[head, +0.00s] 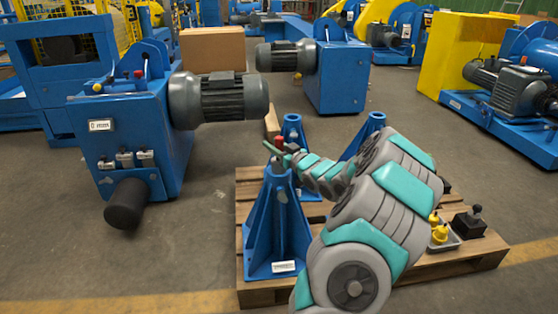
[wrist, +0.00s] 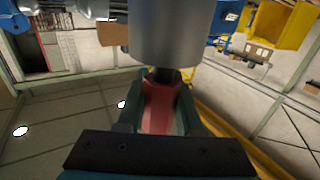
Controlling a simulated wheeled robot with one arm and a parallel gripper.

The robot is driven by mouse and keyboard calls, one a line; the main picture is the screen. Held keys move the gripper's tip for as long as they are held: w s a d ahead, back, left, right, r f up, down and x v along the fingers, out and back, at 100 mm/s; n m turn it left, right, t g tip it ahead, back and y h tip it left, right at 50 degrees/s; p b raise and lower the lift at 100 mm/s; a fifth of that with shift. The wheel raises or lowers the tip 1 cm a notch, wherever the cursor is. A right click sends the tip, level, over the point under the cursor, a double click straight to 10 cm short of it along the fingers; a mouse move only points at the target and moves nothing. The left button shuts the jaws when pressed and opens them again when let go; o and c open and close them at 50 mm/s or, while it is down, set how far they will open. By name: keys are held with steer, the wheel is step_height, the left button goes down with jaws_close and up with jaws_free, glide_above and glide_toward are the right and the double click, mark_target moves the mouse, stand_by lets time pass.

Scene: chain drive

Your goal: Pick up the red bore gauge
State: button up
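The red bore gauge shows in the head view as a small red piece (head: 279,143) above the top of the front blue stand (head: 277,215). In the wrist view its red part (wrist: 160,103) lies between my two fingers, with a dark neck and a wide grey cylinder (wrist: 173,30) beyond it. I cannot tell whether that cylinder belongs to the gauge. My gripper (head: 283,152) is at the stand's top, small and partly hidden by my arm. In the wrist view my gripper (wrist: 162,112) is closed against both sides of the red part. Whether the gauge touches the stand is unclear.
The stand is on a wooden pallet (head: 246,190) with other blue stands (head: 293,130). A tray with yellow pieces (head: 439,231) and a black block (head: 469,222) are at its right. A blue machine with a grey motor (head: 220,98) stands left. Open floor lies in front.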

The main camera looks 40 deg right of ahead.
jaws_close()
stand_by(0.9)
